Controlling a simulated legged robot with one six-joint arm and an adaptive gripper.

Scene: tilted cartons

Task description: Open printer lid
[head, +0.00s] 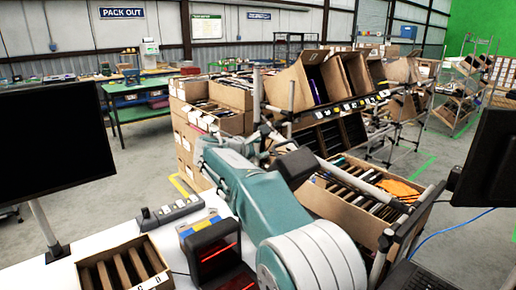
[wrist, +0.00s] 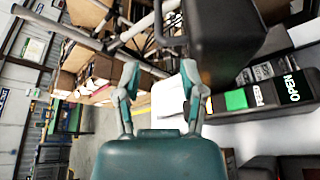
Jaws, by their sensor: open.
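My gripper (wrist: 159,72) is open in the wrist view, with two teal and grey fingers spread apart and nothing between them. In the head view my gripper (head: 264,138) is partly hidden by my arm and lies in front of the cartons. A box-shaped device (head: 213,252) with red lines glowing inside stands on the white table in the head view, left of my arm. I cannot tell if this is the printer, and no lid is clearly visible. A large dark block (wrist: 225,42) is close on the right of the fingers in the wrist view; I cannot tell what it is.
Button panels (wrist: 262,92), one marked OPEN, show in the wrist view. The white table (head: 105,245) holds a divided carton (head: 122,268). A black monitor (head: 52,138) stands left, another (head: 490,150) right. Tilted cartons (head: 310,82) fill the rack behind my gripper.

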